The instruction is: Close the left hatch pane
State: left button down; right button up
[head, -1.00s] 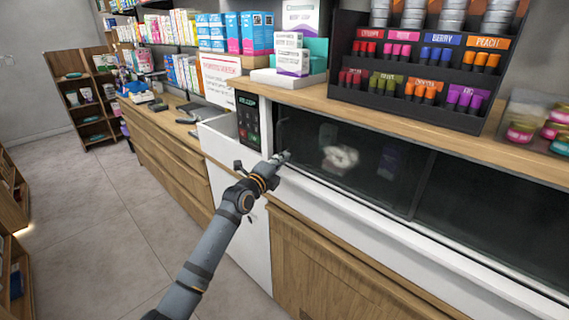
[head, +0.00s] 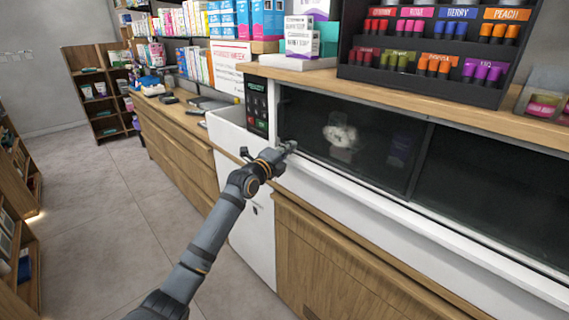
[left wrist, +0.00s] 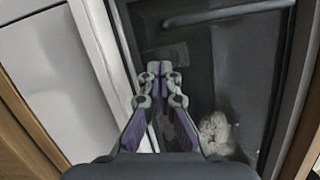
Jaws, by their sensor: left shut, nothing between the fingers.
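The left hatch pane (head: 375,150) is a dark glass pane in the white counter front, left of a second dark pane (head: 490,195). A slim upright dark bar shows near its left end, and a dark bar handle (left wrist: 215,16) crosses the top of the left wrist view. My left gripper (head: 289,147) is at the lower left corner of the pane. Its fingertips (left wrist: 160,70) are together and empty, over the pane's edge strip and apart from the bar handle. I cannot tell whether they touch the pane. My right gripper is out of view.
A dark keypad panel (head: 256,105) sits left of the pane. The wooden counter top (head: 320,76) above holds boxes and a black display rack (head: 425,75). A white rail (head: 400,215) runs below the panes. Open floor (head: 100,210) lies at left.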

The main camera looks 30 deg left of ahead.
pick_arm(q)
jog(key=s+b, duration=0.1)
jog(key=s, duration=0.9)
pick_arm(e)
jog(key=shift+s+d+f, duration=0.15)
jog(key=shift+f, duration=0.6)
